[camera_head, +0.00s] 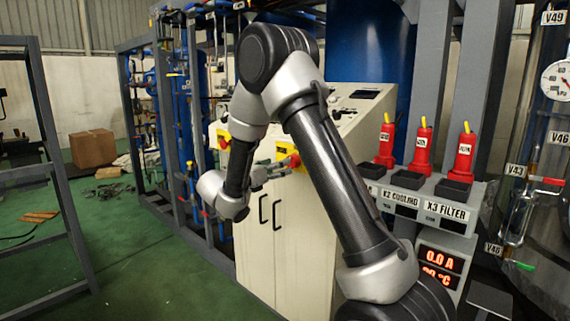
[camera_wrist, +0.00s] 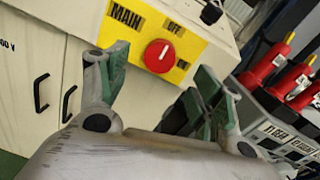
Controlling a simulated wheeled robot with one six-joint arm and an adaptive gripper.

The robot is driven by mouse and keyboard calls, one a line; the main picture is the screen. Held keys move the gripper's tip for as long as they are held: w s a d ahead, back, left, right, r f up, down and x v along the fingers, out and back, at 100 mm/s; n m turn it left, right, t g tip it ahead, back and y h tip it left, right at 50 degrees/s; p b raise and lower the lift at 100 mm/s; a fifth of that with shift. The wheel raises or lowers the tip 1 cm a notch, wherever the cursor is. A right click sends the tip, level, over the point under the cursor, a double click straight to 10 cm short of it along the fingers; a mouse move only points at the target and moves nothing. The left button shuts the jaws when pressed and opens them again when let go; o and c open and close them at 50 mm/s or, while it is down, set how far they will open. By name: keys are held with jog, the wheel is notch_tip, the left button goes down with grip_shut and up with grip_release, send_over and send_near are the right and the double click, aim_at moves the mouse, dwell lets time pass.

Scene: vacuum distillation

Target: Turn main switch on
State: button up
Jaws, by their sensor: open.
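The main switch is a red round knob (camera_wrist: 159,56) on a yellow plate (camera_wrist: 127,17) marked MAIN, OFF and ON. A white line on the knob points up and right, roughly towards the OFF mark. In the head view, the knob (camera_head: 295,161) is on the front of the cream cabinet, partly beside my arm. My gripper (camera_wrist: 161,63) is open and empty, with its green-padded fingers to the left and right of the knob in the wrist view. I cannot tell how far the fingertips are from it. In the head view, my gripper (camera_head: 273,172) is just left of the switch.
The cream cabinet (camera_head: 258,245) has black door handles below the switch. Another yellow box with a red knob (camera_head: 223,142) is further left. Red bottle-like units (camera_head: 424,150) stand on a grey rack at right. Green floor (camera_head: 150,270) is open at left.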

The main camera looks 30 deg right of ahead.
jog(key=x, duration=0.7)
jog(key=shift+d, duration=0.15)
jog(key=c, duration=1)
